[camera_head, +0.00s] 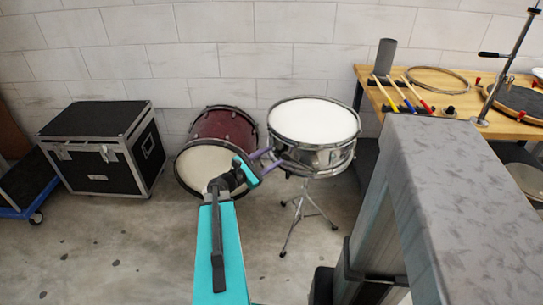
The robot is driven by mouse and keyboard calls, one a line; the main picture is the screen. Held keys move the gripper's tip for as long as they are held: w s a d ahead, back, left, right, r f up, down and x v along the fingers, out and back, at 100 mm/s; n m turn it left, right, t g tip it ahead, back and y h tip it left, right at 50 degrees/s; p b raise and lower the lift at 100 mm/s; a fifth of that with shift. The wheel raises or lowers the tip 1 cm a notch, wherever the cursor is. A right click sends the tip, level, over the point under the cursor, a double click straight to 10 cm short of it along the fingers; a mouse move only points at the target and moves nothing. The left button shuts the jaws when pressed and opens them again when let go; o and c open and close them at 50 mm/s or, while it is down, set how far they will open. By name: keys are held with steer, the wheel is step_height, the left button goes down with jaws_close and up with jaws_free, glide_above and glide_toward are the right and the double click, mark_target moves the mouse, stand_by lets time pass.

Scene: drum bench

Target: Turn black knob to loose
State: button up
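A snare drum (313,121) with a white head and chrome shell stands on a tripod stand (303,205) in the middle. My gripper (278,157) is at the drum's lower left side, with its two purple fingers pointing right toward the shell. The fingers look apart, with a gap between them. I cannot make out a black knob on the drum or between the fingers; that spot is small and partly covered by the gripper. Whether the fingers touch the drum cannot be told.
A maroon bass drum (225,128) lies behind my arm, close to the gripper. A black flight case (100,145) and a blue dolly (27,205) are at left. A wooden bench (420,82) at right holds tools, a hoop and a small black part (449,110). Front-left floor is clear.

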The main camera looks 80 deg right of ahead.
steer(key=shift+a, duration=0.15)
steer(key=shift+w+a, duration=0.3)
steer(key=shift+a, duration=0.15)
steer(key=v, duration=1.2)
steer(key=shift+w+b, duration=0.3)
steer(key=shift+a, duration=0.1)
